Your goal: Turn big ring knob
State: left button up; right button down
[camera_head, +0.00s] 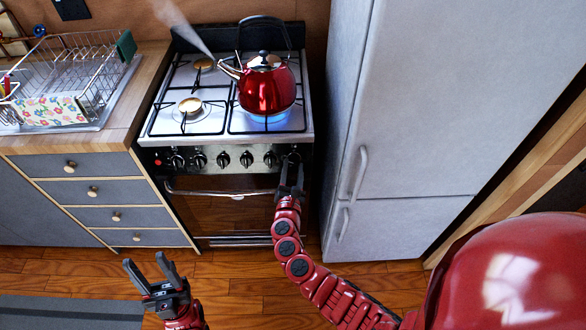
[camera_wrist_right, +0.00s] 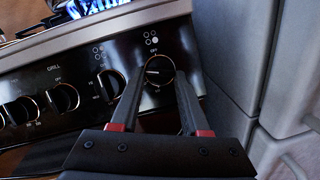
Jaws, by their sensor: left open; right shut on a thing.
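The stove's front panel (camera_head: 215,158) carries a row of round black knobs. My right gripper (camera_head: 291,170) reaches the rightmost stove knob (camera_wrist_right: 158,70); in the right wrist view its two fingers are closed around the sides of this knob. The knob's pointer line lies roughly level, and "OFF" is printed above it. The fingers partly hide the knob in the head view. A blue flame (camera_head: 268,117) burns under the red kettle (camera_head: 267,90) at the front right burner. My left gripper (camera_head: 146,262) is open and empty, low over the floor.
Steam rises from the kettle spout. The oven handle (camera_head: 215,192) runs below the knobs. A grey fridge (camera_head: 430,90) stands close on the right. Drawers (camera_head: 100,190) and a dish rack (camera_head: 85,60) are on the left. Wooden floor (camera_head: 235,285) is clear in front.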

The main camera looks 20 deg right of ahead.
jog(key=shift+a+m, duration=0.1)
jog(key=shift+m, duration=0.3)
jog(key=m+g+h+b, duration=0.1)
jog(key=m+b, duration=0.1)
jog(key=m, duration=0.1)
jog(key=shift+w+a, duration=0.1)
jog(key=m, duration=0.2)
jog(key=m+g+b, duration=0.1)
jog(key=m, duration=0.1)
jog(key=shift+a+r+g+h, duration=0.1)
jog(key=shift+g+h, duration=0.2)
jog(key=shift+h, duration=0.1)
jog(key=m+b, duration=0.1)
jog(key=m, duration=0.2)
jog(key=shift+w+a+r+g+b, duration=0.1)
jog(key=shift+w+r+g+b, duration=0.05)
jog(key=shift+g+b, duration=0.25)
jog(key=m, duration=0.2)
jog(key=m+g+b, duration=0.1)
jog(key=m, duration=0.1)
jog(key=shift+r+m+g, duration=0.2)
jog(key=shift+m+g, duration=0.1)
jog(key=shift+c, duration=2)
grip_release()
jog(key=shift+r, duration=0.1)
